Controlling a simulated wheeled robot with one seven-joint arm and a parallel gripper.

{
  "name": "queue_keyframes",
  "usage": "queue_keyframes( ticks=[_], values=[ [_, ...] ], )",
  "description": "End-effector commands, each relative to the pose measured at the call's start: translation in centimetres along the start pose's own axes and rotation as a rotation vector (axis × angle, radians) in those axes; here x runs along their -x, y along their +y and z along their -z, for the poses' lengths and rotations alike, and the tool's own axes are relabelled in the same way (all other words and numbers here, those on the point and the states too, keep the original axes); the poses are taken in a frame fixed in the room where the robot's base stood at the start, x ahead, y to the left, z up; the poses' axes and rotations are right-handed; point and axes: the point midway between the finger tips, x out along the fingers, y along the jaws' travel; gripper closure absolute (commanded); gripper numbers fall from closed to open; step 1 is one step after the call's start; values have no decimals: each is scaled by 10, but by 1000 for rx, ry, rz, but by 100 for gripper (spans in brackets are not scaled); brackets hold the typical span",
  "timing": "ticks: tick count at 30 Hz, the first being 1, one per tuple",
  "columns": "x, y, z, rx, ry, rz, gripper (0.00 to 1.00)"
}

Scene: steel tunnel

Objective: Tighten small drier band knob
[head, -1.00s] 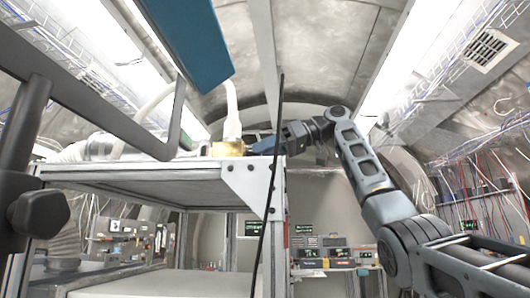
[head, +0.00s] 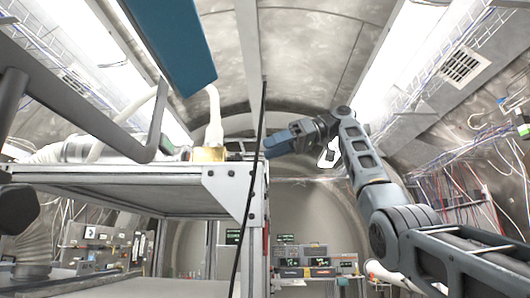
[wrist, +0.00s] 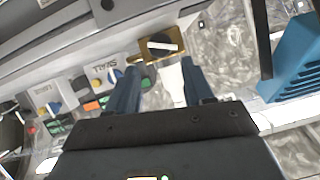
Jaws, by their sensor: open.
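In the wrist view, my gripper (wrist: 158,68) is open, its two blue fingers apart with nothing between them. A brass plate with a black-and-white knob (wrist: 160,45) lies just beyond the fingertips. I cannot tell which is the drier band knob. In the head view, my gripper (head: 274,146) is right of the shelf corner, apart from the brass block (head: 208,154) on the shelf top.
The metal shelf frame (head: 228,190) stands at centre left, with a thin black cable (head: 250,190) by its corner. A blue panel (head: 168,45) hangs above. A blue ribbed part (wrist: 295,60) is right of my fingers. Benches with instruments (head: 310,268) stand behind.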

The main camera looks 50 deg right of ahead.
Motion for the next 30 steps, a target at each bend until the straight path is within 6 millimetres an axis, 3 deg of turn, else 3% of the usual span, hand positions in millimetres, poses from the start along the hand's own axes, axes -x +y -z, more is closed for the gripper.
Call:
queue_keyframes(
  ticks=[6,12,23,30],
  values=[
    [1,0,0,0,0,0,48],
    [-4,3,-7,2,50,3,33],
    [-4,2,-35,1,350,2,33],
    [-12,0,-32,-2,393,3,33]
  ],
)
